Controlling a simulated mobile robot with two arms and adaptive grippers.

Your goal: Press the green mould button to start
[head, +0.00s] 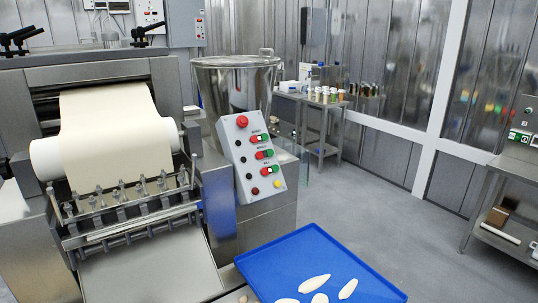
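A grey control panel (251,158) is tilted on the front of the pasta machine, near the middle of the head view. It has three rows of paired red and green buttons: the upper green button (265,137), the middle green button (268,153) and the lower green button (275,168). Small labels stand above the rows, but they are too small to read surely, so I cannot tell which green button is the mould one. A large red button (242,121) is at the top, and a yellow one (277,183) at the bottom right. Neither of my grippers is in view.
A pasta sheet (105,135) runs over a roller on the machine at left. A blue tray (270,262) with several pale pasta pieces lies in front of the panel. A steel hopper (235,85) stands behind it. Open floor (385,210) is at right, before a steel bench.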

